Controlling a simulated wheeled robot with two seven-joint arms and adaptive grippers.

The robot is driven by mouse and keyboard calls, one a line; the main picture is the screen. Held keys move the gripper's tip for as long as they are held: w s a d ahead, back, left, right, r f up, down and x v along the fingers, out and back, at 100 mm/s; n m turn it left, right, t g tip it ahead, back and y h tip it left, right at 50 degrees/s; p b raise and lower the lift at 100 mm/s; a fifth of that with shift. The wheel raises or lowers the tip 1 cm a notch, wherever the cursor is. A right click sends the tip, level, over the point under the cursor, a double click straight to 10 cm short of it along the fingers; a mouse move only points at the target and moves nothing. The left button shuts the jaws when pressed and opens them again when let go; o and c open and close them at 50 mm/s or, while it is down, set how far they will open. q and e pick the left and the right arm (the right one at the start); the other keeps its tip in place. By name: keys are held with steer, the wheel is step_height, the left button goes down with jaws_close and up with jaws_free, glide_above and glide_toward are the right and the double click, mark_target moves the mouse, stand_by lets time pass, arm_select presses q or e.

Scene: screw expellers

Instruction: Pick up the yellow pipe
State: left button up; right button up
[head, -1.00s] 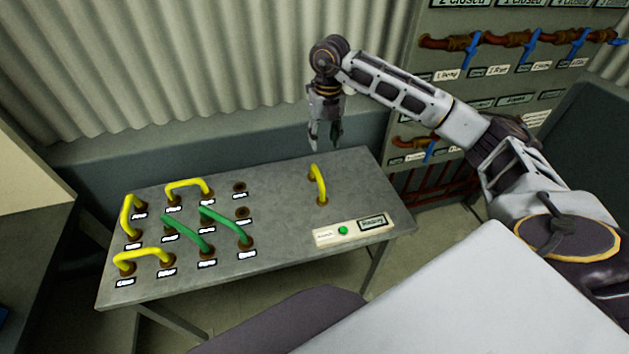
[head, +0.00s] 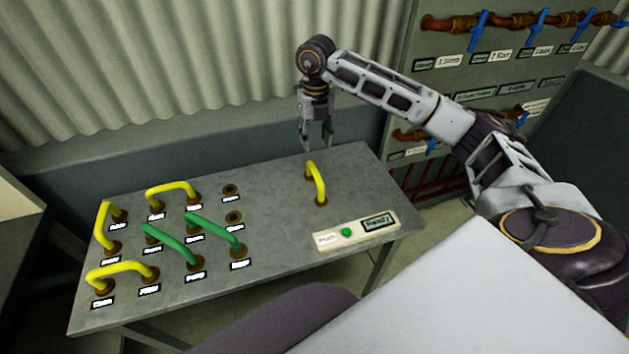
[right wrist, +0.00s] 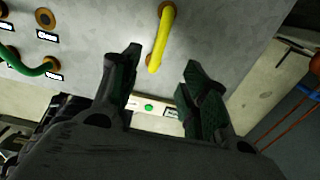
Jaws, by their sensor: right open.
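A yellow pipe (head: 318,183) stands alone as an arch on the right part of the grey table (head: 270,190), near the panel with the green button. Other yellow pipes sit at the left: one at the back (head: 171,190), one at the left edge (head: 106,226) and one in front (head: 121,270). My right gripper (head: 316,143) is open and empty, pointing down just behind the lone yellow pipe. In the right wrist view that pipe (right wrist: 162,38) shows beyond and between the open fingertips (right wrist: 165,58). I see no contact. My left gripper is not in view.
Two green pipes (head: 216,234) lie among the labelled sockets at the left. Two empty sockets show there, one being the back one (head: 231,190). A panel with a green button (head: 347,232) is at the table's front right. A corrugated wall (head: 150,80) rises behind.

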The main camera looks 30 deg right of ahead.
glide_above(315, 170)
step_height(315, 170, down, 8)
steer(key=shift+s, duration=0.15)
steer(key=shift+f, duration=0.8)
step_height(315, 170, down, 3)
steer(key=shift+r+p, duration=0.1)
steer(key=shift+p, duration=0.35)
steer(key=shift+f, duration=0.7)
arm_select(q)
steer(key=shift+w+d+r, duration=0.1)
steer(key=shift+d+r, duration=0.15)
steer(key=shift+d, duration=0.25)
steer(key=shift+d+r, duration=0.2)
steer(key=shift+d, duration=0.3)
